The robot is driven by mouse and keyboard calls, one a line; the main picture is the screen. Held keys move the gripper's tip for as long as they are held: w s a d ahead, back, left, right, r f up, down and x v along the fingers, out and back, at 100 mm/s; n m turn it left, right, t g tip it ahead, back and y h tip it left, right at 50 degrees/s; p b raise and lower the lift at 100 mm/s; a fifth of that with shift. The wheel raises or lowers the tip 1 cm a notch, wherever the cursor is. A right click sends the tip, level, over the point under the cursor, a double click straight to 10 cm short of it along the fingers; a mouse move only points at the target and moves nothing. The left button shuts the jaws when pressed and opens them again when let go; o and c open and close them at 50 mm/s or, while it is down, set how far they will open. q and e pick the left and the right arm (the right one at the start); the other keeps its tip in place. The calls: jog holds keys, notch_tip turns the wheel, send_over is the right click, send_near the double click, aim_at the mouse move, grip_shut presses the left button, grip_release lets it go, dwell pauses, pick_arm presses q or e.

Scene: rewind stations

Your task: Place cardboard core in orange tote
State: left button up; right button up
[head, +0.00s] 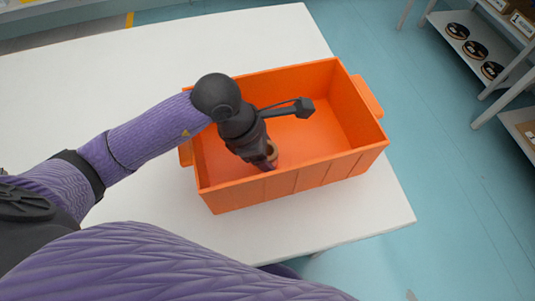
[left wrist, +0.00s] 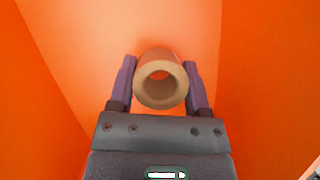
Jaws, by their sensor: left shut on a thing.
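The orange tote (head: 335,170) stands on the white table, open at the top. The cardboard core (left wrist: 160,82) is a short brown tube with its round open end facing the left wrist camera. It also shows in the head view (head: 272,152), mostly covered by my gripper. My left gripper (head: 266,160) reaches down inside the tote, near its front left wall. Its two purple fingers are on either side of the core and shut on it in the left wrist view (left wrist: 160,85). I cannot tell whether the core touches the tote floor. My right gripper is not in view.
The white table (head: 90,60) has clear room to the left of and behind the tote. The tote's walls rise around my gripper. A shelf rack (head: 490,45) with several dark rolls and boxes stands beyond the blue floor (head: 430,130) at the right.

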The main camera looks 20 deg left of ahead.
pick_arm(q)
jog(key=shift+f, duration=0.65)
jog(key=shift+r, duration=0.15)
grip_shut()
jog(key=o, duration=0.9)
grip_release()
jog(key=o, duration=0.3)
jog(key=shift+o, duration=0.2)
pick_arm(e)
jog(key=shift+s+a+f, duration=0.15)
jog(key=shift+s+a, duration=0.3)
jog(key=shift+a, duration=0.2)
pick_arm(q)
jog(key=shift+r, duration=0.1)
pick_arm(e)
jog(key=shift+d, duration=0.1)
